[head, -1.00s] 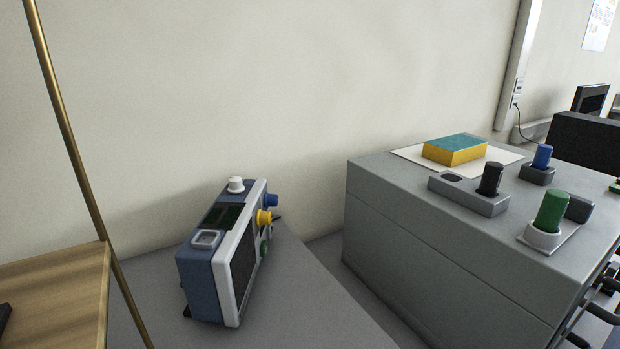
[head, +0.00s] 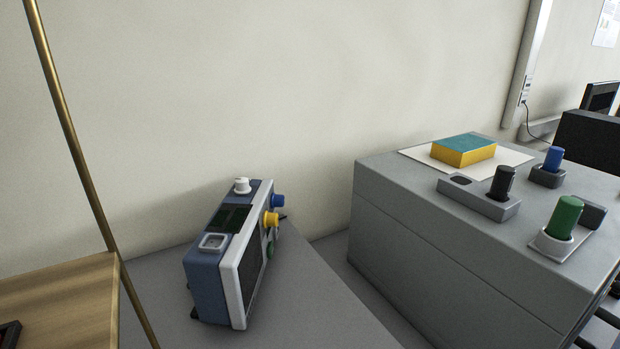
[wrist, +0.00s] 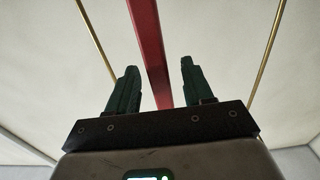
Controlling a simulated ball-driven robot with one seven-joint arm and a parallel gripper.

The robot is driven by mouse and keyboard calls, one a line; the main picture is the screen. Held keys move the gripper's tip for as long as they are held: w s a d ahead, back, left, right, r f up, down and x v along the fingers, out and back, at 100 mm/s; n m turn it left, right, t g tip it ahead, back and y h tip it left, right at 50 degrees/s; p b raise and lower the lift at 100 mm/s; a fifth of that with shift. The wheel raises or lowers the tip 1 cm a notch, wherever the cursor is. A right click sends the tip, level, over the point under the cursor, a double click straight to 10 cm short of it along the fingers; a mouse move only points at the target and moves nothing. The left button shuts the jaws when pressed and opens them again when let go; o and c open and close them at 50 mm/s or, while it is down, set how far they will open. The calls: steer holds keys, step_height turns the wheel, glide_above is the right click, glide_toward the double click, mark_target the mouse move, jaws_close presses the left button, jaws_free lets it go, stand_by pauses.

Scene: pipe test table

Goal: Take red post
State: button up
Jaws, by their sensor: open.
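No red post shows clearly in the head view. A dark object with a little red in it (head: 9,335) is cut off at the lower left edge, on a wooden surface; I cannot tell whether it holds the post. My gripper (wrist: 160,80) shows only in the wrist view, with two dark green fingers apart and nothing held. A long red bar (wrist: 148,45) runs behind and between the fingers, seemingly farther off; I cannot tell that it is the post.
A grey cabinet (head: 420,265) at the right bears black (head: 503,182), blue (head: 554,158) and green (head: 565,215) posts in holders, and a sponge (head: 463,150). A blue-white device (head: 240,265) stands on a grey surface. A brass rod (head: 78,160) rises at the left.

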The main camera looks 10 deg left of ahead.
steer(key=shift+w+a, duration=0.25)
steer(key=shift+w, duration=0.05)
jaws_close()
stand_by(0.3)
